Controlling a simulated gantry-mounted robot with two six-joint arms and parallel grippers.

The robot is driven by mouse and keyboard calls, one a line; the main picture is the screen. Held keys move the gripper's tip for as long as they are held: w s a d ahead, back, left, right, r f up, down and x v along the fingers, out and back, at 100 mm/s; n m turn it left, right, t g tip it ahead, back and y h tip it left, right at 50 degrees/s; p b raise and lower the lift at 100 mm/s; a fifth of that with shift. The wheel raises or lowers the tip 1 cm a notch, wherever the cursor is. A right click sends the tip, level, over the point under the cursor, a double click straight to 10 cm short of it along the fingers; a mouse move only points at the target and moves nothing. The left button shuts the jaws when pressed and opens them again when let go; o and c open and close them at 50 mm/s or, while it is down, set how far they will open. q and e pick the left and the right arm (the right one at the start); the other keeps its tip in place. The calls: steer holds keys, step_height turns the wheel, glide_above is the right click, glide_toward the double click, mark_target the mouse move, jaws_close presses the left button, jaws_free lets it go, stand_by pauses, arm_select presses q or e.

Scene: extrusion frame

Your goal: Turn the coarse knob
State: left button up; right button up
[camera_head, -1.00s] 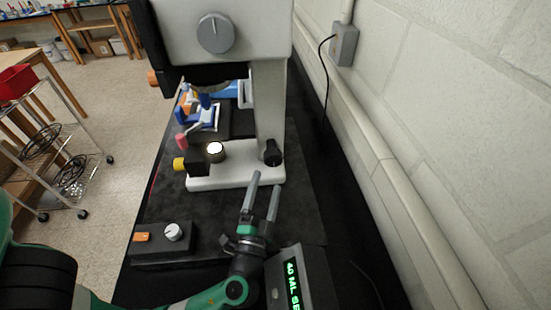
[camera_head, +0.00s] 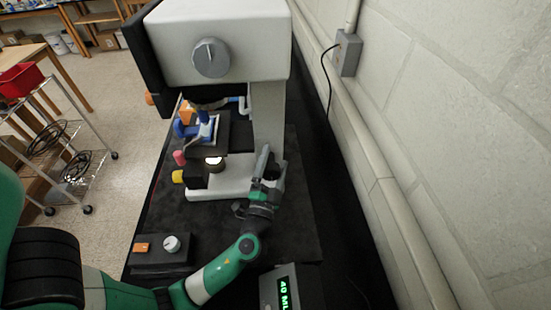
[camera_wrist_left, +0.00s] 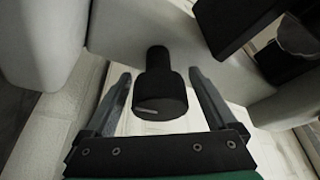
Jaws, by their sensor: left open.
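The coarse knob (camera_wrist_left: 160,88) is a black, stepped cylinder with a pale mark on its end face, sticking out of the white microscope (camera_head: 222,192). In the left wrist view it lies between the two fingers of my left gripper (camera_wrist_left: 158,100), which is open, with a gap visible on each side. In the head view my left gripper (camera_head: 268,165) is at the lower right of the microscope base and mostly covers the knob. My right gripper is not in view.
A large grey dial (camera_head: 211,58) is on the microscope head. A control box with a white knob (camera_head: 171,243) and a display box (camera_head: 281,290) stand nearer on the black bench. A white wall (camera_head: 450,130) runs along the right.

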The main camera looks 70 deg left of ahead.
arm_select(q)
steer(key=c, duration=1.3)
steer(key=shift+r+m+h+p, duration=0.2)
steer(key=shift+m+h+p, duration=0.1)
steer(key=shift+m+p, duration=0.6)
steer(key=shift+c, duration=0.2)
steer(key=shift+d+f+p, duration=0.1)
steer(key=shift+p, duration=0.2)
steer(key=shift+f+m, duration=0.15)
steer(key=shift+m, duration=0.25)
steer(key=o, duration=1.3)
steer(key=shift+o, duration=0.2)
